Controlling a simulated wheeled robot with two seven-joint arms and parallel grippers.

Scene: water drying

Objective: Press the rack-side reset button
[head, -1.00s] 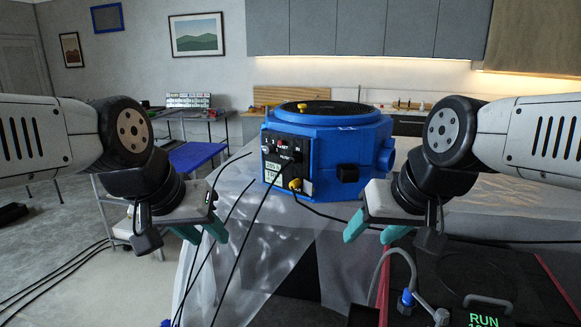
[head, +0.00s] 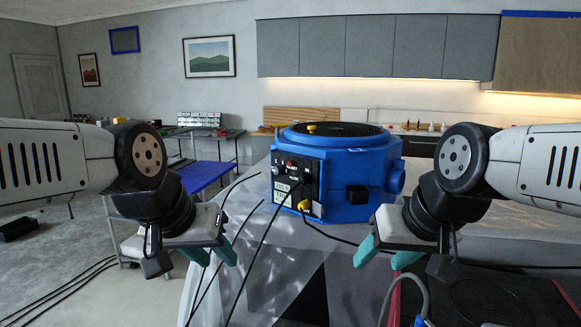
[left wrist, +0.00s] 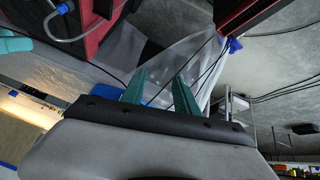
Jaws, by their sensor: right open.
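A blue machine (head: 352,170) with a round dark top stands on a sheet-covered surface ahead. Its black front panel (head: 310,178) carries a small red part (head: 291,164), a pale display (head: 283,192) and a yellow plug (head: 304,205). I cannot tell which part, if any, is the reset button. My left gripper (head: 212,252) is open and empty, left of and nearer than the machine. It also shows open in the left wrist view (left wrist: 160,92). My right gripper (head: 384,252) is open and empty, in front of the machine's right side. Neither touches the machine.
Black cables (head: 258,240) run from the panel toward me. Dark equipment with a grey hose (head: 403,277) sits at lower right, beside a red edge. A blue-topped table (head: 203,175) stands at left, and a bench with a pale rack-like unit (head: 198,120) is farther back.

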